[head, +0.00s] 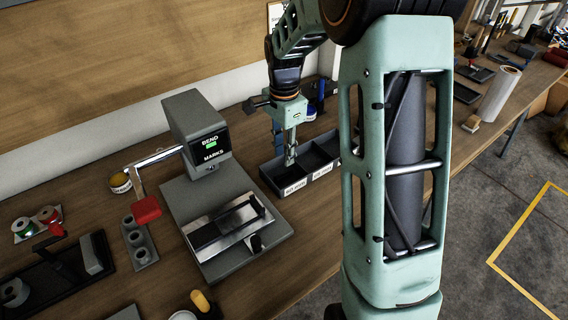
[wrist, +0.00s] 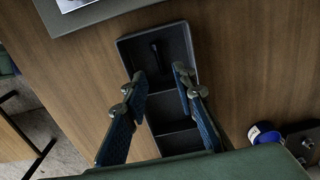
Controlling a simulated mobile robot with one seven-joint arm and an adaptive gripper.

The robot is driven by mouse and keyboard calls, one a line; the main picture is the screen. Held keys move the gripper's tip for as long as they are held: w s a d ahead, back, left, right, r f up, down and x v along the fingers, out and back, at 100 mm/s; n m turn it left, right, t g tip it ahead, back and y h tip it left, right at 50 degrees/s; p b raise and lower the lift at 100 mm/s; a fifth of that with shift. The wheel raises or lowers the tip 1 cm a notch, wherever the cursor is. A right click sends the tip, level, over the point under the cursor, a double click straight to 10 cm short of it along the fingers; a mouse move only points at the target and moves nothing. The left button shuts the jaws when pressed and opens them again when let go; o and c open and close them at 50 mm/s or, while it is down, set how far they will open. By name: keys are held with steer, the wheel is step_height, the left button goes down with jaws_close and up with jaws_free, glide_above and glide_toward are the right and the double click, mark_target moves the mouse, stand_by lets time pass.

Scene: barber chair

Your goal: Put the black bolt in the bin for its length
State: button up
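The dark bin tray (head: 318,150) stands on the bench with several compartments in a row and white labels on its front; I cannot read the labels fully. In the wrist view the tray (wrist: 121,50) lies under my fingers. The black bolt (wrist: 155,55) lies in the end compartment nearest the bend-marks device, apart from my fingers. I cannot make it out in the head view. My gripper (head: 289,158) points down over that left compartment. In the wrist view my gripper (wrist: 158,79) has its two fingers apart, with nothing between them.
A grey device marked "BEND MARKS" (head: 196,122) stands left of the tray on a grey base. A blue-topped container (wrist: 262,133) is near the tray's other end. A red block (head: 146,210) and a grey holed block (head: 137,243) lie further left.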

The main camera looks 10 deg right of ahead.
steer(key=shift+r, duration=2.4)
